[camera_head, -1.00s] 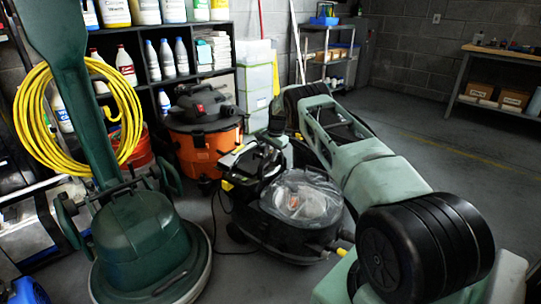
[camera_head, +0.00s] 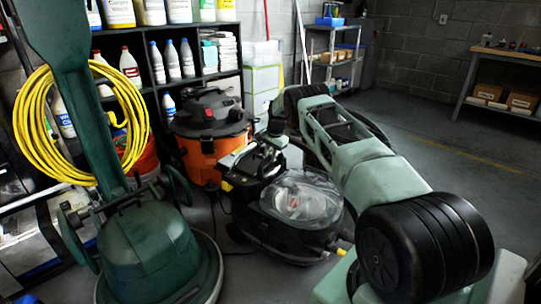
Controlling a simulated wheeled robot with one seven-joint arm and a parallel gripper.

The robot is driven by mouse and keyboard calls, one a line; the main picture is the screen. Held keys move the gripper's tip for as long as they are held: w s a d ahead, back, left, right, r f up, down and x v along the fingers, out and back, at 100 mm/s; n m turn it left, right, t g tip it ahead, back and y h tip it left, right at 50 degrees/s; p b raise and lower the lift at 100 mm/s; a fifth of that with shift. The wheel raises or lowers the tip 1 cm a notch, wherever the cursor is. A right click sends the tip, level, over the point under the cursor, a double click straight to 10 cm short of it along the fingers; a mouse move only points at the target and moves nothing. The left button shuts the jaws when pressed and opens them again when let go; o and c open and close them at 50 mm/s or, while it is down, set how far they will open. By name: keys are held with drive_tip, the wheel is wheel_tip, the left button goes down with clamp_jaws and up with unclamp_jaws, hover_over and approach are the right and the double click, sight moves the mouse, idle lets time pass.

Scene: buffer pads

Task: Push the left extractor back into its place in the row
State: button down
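A black extractor with a clear domed lid (camera_head: 300,197) stands on the floor in the middle, angled, with a yellow part at its right side. It is the only extractor I can make out clearly; my arm hides the floor to its right. My green arm reaches over from the lower right and bends down behind the dome. My gripper (camera_head: 262,152) is low at the extractor's rear left, against a dark background. Its fingers blend with the machine, so I cannot tell whether they are open or touching it.
An orange and black vacuum (camera_head: 203,145) stands behind to the left. A green floor machine (camera_head: 150,250) with a coiled yellow hose (camera_head: 75,125) fills the left front. Shelves of bottles (camera_head: 185,60) line the wall. Open floor (camera_head: 440,140) lies at right, before a workbench (camera_head: 505,55).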

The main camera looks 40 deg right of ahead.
drive_tip(key=c, duration=1.2)
unclamp_jaws()
drive_tip(key=shift+w, duration=0.3)
drive_tip(key=shift+c, duration=0.2)
drive_tip(key=shift+r, duration=0.15)
drive_tip(key=s+r+p, duration=0.3)
drive_tip(key=r+p, duration=0.1)
drive_tip(key=r, duration=1.3)
drive_tip(key=shift+s+d+p, duration=0.2)
drive_tip(key=shift+d+p, duration=0.05)
drive_tip(key=shift+p, duration=0.05)
drive_tip(key=shift+f, duration=0.1)
